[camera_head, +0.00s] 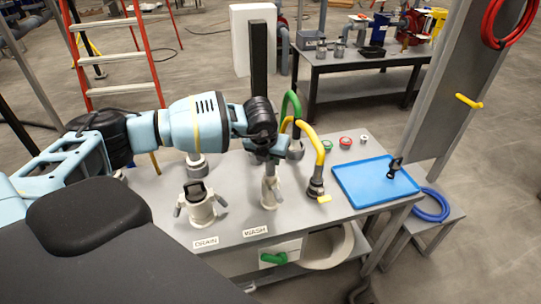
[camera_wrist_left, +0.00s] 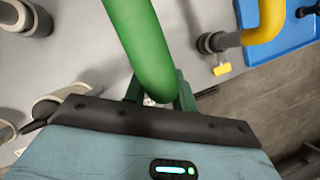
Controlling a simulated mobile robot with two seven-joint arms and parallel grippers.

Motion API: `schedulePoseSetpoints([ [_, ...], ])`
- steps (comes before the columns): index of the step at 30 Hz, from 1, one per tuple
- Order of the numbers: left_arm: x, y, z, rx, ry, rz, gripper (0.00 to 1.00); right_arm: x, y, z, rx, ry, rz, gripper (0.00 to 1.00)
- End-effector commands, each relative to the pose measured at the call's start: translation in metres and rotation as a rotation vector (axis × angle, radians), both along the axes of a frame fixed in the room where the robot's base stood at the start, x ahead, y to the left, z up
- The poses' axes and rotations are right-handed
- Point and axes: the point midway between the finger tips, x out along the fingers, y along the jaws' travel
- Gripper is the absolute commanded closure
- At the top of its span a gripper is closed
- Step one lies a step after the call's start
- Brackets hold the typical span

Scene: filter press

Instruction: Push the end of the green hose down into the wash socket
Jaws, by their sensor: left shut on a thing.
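My left gripper (camera_head: 268,152) is shut on the green hose (camera_head: 291,102) near its end, above the wash socket (camera_head: 270,195). The wash socket is a pale cam-lever coupling behind the WASH label (camera_head: 255,231). In the left wrist view the green hose (camera_wrist_left: 145,45) runs up and away from between the green fingers (camera_wrist_left: 160,98). The gripper hides most of the hose end. A pale fitting shows below the fingers in line with the socket, but I cannot tell how deep it sits. My right gripper is not in view.
The drain socket (camera_head: 200,208) stands left of the wash socket. A yellow hose (camera_head: 315,142) stands close on the right, on a dark coupling. A blue tray (camera_head: 372,183) with a black tool (camera_head: 395,168) lies farther right. Red and green caps lie behind.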

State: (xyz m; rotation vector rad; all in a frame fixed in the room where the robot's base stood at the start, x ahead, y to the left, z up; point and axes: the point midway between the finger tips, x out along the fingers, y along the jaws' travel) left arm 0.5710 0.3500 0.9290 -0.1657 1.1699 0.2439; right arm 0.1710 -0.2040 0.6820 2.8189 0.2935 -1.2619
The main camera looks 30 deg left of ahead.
Motion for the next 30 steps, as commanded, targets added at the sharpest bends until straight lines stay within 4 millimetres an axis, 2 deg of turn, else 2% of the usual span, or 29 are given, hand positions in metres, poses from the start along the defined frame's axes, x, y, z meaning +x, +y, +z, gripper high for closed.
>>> schedulePoseSetpoints([
  [26,0.000,0.000,-0.015,0.000,0.001,0.000,1.00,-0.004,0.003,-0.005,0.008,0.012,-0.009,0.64],
  [27,0.000,0.000,-0.015,-0.001,0.002,0.000,0.68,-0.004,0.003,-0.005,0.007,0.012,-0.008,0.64],
  [30,0.000,0.000,-0.015,-0.001,0.002,0.000,0.55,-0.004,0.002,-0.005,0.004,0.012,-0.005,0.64],
])
